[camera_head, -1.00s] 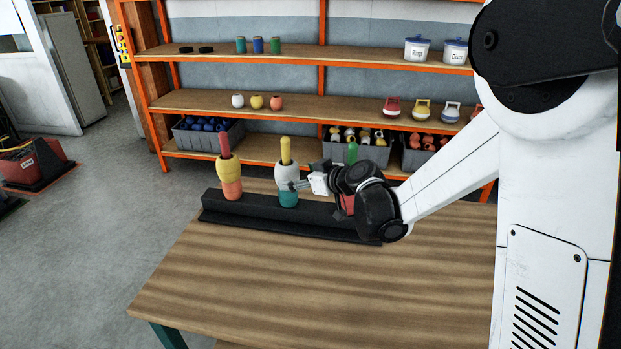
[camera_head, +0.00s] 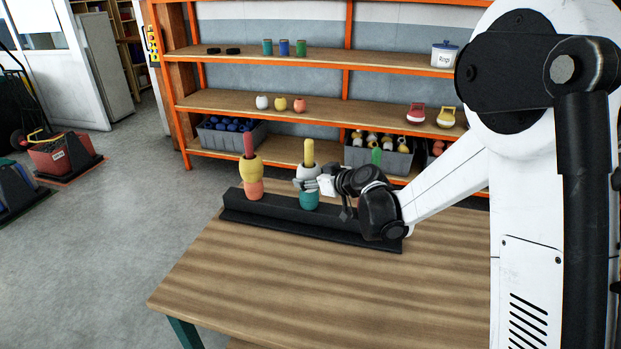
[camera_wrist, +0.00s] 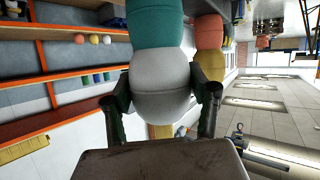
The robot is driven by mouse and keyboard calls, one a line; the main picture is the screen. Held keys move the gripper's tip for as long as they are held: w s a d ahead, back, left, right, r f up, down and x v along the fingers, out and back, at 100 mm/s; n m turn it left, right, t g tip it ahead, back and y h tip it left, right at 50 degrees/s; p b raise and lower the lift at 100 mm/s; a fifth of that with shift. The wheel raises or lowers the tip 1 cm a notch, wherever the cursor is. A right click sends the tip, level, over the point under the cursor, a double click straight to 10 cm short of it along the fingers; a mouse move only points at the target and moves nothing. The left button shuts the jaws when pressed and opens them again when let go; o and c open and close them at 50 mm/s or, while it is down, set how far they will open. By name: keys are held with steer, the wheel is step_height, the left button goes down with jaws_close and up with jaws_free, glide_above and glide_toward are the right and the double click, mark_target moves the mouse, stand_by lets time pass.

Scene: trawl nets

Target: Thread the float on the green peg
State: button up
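The white float (camera_head: 306,173) sits around the yellow peg (camera_head: 309,150), directly above a teal float (camera_head: 309,200). The yellow peg's tip stands clear above it. My gripper (camera_head: 313,184) is at the white float from the right. In the wrist view, its two fingers (camera_wrist: 163,92) press against opposite sides of the white float (camera_wrist: 161,88), with the teal float (camera_wrist: 155,22) at the top of that picture. The green peg (camera_head: 376,156) shows its top behind my wrist; its lower part is hidden.
The red peg (camera_head: 249,145) at left carries a yellow float (camera_head: 251,168) over a coral float (camera_head: 253,189). The pegs stand on a black base (camera_head: 250,207) at the table's back. The front of the wooden table (camera_head: 300,285) is bare. Shelves (camera_head: 300,103) stand behind.

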steer(key=shift+c, duration=1.3)
steer(key=o, duration=0.4)
steer(key=c, duration=0.7)
steer(key=shift+o, duration=0.2)
steer(key=shift+r+p, duration=4.75)
steer(key=shift+r, duration=4)
